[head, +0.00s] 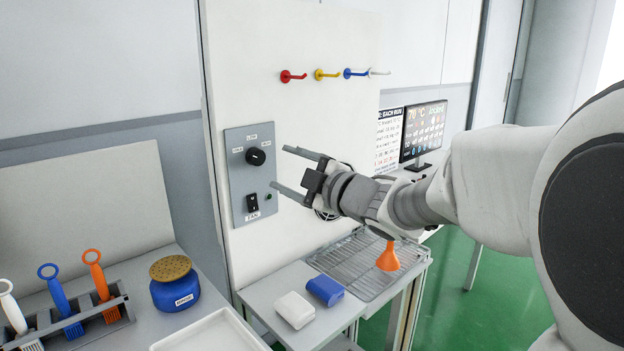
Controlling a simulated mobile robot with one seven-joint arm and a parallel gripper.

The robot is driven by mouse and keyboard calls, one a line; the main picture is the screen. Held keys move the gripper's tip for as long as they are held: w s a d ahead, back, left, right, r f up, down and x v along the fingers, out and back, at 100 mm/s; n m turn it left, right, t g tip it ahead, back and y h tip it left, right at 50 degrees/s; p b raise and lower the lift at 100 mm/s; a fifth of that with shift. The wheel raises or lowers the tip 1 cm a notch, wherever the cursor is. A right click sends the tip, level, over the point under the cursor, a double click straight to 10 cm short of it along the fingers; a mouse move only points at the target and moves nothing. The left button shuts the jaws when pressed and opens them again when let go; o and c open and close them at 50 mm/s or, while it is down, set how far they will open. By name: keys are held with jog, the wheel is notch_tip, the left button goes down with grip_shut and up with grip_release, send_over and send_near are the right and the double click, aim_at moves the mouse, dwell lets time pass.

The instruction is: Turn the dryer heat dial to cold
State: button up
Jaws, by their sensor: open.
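The black heat dial (256,157) sits on a grey control panel (238,190) fixed to the white upright board. Small labels stand around the dial; the top one seems to read LOW, and the side ones are too small to read surely. Below it on the same panel is a black switch (252,203) with a FAN label and a small green light. My gripper (280,170) is open and empty, its two fingers pointing left at the panel. The fingertips are just right of the dial in the picture; I cannot tell the exact gap. The dial is not hidden.
Coloured hooks (326,75) stick out above. Below are a wire rack (372,262), an orange funnel (388,258), a white block (295,309) and a blue block (325,290). A blue jar (175,290) and a brush holder (75,325) stand at lower left.

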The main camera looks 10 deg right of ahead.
jog(key=v, duration=0.9)
jog(key=shift+p, duration=0.4)
jog(key=shift+s, duration=0.1)
